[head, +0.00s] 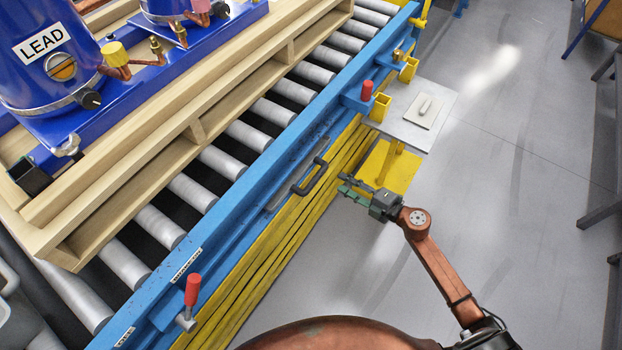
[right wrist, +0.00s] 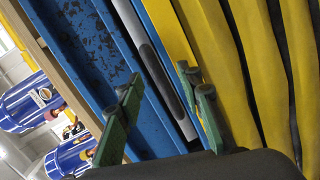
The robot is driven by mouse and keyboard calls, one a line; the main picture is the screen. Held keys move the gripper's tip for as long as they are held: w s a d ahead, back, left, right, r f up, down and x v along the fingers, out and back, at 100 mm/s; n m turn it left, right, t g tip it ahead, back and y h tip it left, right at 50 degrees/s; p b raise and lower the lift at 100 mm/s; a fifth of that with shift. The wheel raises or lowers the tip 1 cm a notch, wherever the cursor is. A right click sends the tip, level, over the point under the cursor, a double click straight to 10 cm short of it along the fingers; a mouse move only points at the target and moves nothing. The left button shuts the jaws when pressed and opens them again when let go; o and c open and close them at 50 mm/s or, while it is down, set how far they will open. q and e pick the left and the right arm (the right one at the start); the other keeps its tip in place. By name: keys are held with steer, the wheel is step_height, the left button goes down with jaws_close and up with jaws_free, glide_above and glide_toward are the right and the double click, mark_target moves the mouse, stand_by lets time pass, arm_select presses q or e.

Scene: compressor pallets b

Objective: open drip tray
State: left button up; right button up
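The drip tray shows only as a narrow grey front (head: 283,196) in the blue conveyor side, with a dark bar handle (head: 310,176) on it. It looks flush with the frame. In the right wrist view the handle (right wrist: 163,68) runs diagonally between the green fingers. My right gripper (head: 346,186) is open and empty, just right of the handle in the head view, with a small gap apparent. In the right wrist view its fingertips (right wrist: 160,82) are spread to either side of the handle's line. My left gripper is out of view.
A wooden pallet (head: 165,160) with blue LEAD-labelled compressors (head: 45,55) rests on the rollers (head: 225,162). Red-knobbed levers (head: 192,290) stick out along the blue rail. A grey plate (head: 415,115) juts out beyond my gripper.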

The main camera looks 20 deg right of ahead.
mark_target(316, 179)
arm_select(q)
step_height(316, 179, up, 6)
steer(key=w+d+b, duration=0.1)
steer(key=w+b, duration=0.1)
steer(key=b, duration=0.2)
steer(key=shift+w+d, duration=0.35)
arm_select(e)
steer(key=shift+w+a+f+n+g+y, duration=0.1)
steer(key=shift+w+a+n+g+y, duration=0.15)
steer(key=shift+w+a+n, duration=0.65)
steer(key=shift+w+a+f+n+g+y, duration=0.1)
steer(key=shift+w+a+n+g+y, duration=0.15)
steer(key=shift+w+a, duration=1.25)
steer(key=shift+w+a+n+g+y, duration=0.2)
steer(key=shift+w+a+n, duration=0.35)
steer(key=shift+a, duration=1.3)
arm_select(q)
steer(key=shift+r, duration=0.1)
arm_select(e)
steer(key=shift+c, duration=0.3)
jaws_close()
steer(key=shift+s, duration=0.1)
